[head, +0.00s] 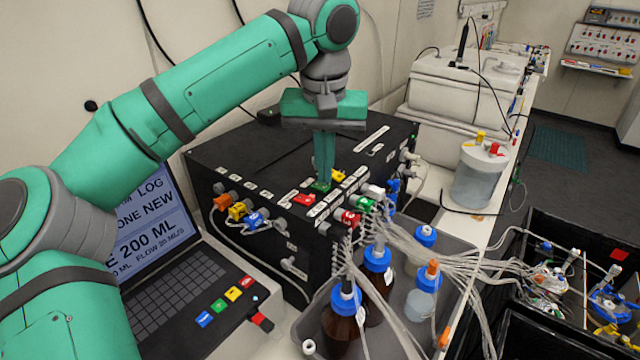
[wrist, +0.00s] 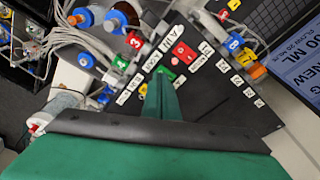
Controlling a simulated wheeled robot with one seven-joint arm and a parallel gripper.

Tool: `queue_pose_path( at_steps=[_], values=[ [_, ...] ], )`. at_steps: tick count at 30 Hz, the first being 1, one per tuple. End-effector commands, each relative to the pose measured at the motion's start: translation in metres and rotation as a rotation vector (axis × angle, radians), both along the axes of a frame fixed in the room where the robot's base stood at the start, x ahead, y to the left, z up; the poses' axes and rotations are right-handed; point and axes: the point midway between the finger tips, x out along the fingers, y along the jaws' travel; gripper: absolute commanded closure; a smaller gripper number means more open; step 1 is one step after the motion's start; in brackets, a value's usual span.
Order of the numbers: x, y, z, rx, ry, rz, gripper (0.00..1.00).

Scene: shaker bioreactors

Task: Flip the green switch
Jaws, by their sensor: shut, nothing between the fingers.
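The green switch (head: 320,187) sits on top of the black box (head: 240,155), between a red switch (head: 304,200) and a yellow switch (head: 338,175). My gripper (head: 322,178) points straight down at the green switch, its fingers shut and empty. The fingertips are right at the switch; I cannot tell whether they touch it. In the wrist view the green switch (wrist: 166,72) shows just past the fingertips (wrist: 160,84), partly hidden by them. The red switch (wrist: 180,53) lies beyond it.
Blue-capped bottles (head: 377,275) and many tubes stand in a grey tray (head: 420,345) in front of the box. Coloured connectors (head: 240,212) line the box's edges. A laptop (head: 175,290) is at left, a clear jar (head: 480,175) at right.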

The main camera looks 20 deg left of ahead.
Motion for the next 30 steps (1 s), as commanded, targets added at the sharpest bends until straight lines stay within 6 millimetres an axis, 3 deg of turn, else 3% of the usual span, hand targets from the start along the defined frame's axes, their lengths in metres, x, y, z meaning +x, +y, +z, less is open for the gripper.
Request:
queue_pose_path(
  at_steps=[30],
  values=[
    [0.0,0.0003,-0.0072,0.0,0.0,0.001,1.0]
  ],
)
